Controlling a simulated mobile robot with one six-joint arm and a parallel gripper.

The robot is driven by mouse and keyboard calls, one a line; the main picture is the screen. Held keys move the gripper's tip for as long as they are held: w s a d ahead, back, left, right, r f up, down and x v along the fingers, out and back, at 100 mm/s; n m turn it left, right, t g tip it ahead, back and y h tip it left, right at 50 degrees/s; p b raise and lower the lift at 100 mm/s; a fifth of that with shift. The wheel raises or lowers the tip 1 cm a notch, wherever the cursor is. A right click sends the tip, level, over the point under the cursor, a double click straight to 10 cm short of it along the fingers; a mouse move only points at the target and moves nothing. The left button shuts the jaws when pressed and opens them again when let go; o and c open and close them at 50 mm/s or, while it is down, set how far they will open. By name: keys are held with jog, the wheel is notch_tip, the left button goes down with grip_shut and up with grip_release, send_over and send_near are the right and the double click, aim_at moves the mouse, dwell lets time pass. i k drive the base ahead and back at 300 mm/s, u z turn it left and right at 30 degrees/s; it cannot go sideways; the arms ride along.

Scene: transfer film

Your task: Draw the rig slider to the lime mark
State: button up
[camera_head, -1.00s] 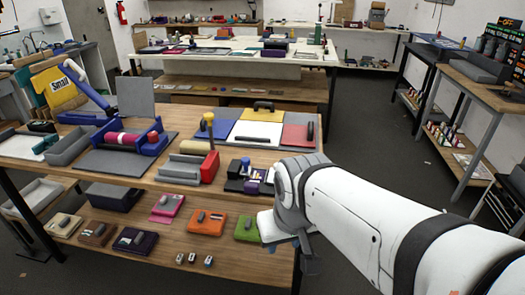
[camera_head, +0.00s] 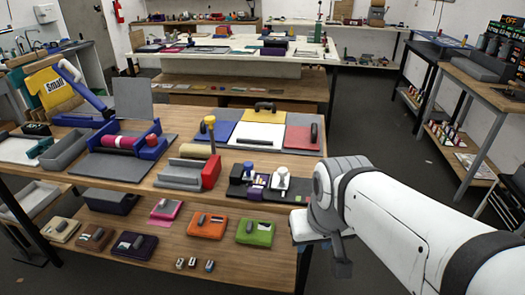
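My gripper (camera_head: 330,248) hangs in front of the bench's right end, apart from the bench-top things. Its fingers are small and partly hidden, so I cannot tell whether it is open. A low dark rig (camera_head: 238,188) with a purple block (camera_head: 254,190), a blue-topped part (camera_head: 248,169) and a white upright piece (camera_head: 282,178) sits at the bench's right front. A grey and red rig (camera_head: 182,175) with a yellow-topped post (camera_head: 209,124) stands left of it. I cannot tell which part is the slider.
A blue rig with a pink roll (camera_head: 118,143) stands at the left of the bench (camera_head: 142,182). Coloured panels (camera_head: 257,135) lie behind. Orange (camera_head: 207,226) and other pads line the lower shelf. Open floor (camera_head: 385,140) separates this bench from the right-hand one.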

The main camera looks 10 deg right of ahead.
aim_at(281, 179)
jog(key=i, duration=0.9)
jog(key=z, duration=0.15)
jog(key=k, duration=0.5)
jog(key=u, duration=1.45)
jog(key=k, duration=0.75)
jog(key=z, duration=0.6)
jog(key=i, duration=1)
jog(key=z, duration=0.1)
